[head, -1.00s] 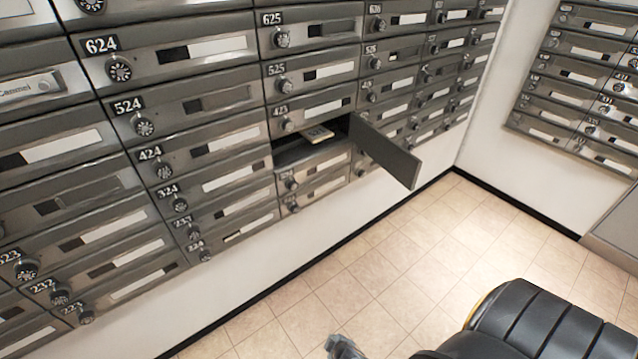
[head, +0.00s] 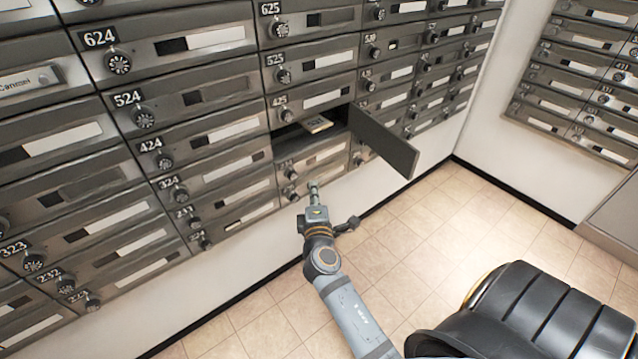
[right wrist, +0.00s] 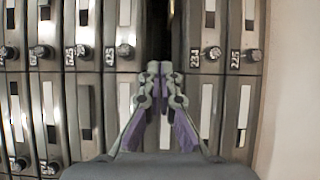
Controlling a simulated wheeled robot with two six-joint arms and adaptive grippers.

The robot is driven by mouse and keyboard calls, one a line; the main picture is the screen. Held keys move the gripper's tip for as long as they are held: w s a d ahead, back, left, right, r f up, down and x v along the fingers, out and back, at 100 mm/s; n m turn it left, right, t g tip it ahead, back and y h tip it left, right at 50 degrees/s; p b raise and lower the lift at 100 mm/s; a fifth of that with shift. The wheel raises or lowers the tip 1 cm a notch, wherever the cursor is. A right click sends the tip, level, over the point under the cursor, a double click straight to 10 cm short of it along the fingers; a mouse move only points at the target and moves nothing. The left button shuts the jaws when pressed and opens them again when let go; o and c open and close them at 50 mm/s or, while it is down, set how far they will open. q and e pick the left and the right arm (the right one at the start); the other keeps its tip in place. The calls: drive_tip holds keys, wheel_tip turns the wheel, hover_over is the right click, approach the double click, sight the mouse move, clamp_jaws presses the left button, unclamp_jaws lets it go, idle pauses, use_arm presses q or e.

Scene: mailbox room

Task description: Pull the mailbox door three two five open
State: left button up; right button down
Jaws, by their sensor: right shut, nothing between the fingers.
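The mailbox door (head: 382,142) of the compartment under 425 stands swung out, hinged on the compartment's right side; its own number does not show. The open compartment (head: 292,143) is dark inside, with a small pale item (head: 317,124) lying in it. My right gripper (head: 314,186) is shut and empty, in front of the lower mailboxes, below the opening and left of the open door. In the right wrist view the shut fingertips (right wrist: 160,68) point toward the dark opening (right wrist: 159,30). My left gripper is not in view.
Closed mailboxes with dial locks surround the opening, such as 425 (head: 318,101) and 424 (head: 215,150). A black padded seat (head: 530,310) stands at lower right. The tiled floor (head: 450,220) between the seat and wall is clear.

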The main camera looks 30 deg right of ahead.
drive_tip(key=w+d+p, duration=0.2)
drive_tip(key=w+d, duration=0.2)
drive_tip(key=d, duration=0.2)
drive_tip(key=shift+w+d, duration=0.2)
drive_tip(key=shift+d, duration=0.1)
drive_tip(key=shift+s+d, duration=0.1)
drive_tip(key=shift+s, duration=0.05)
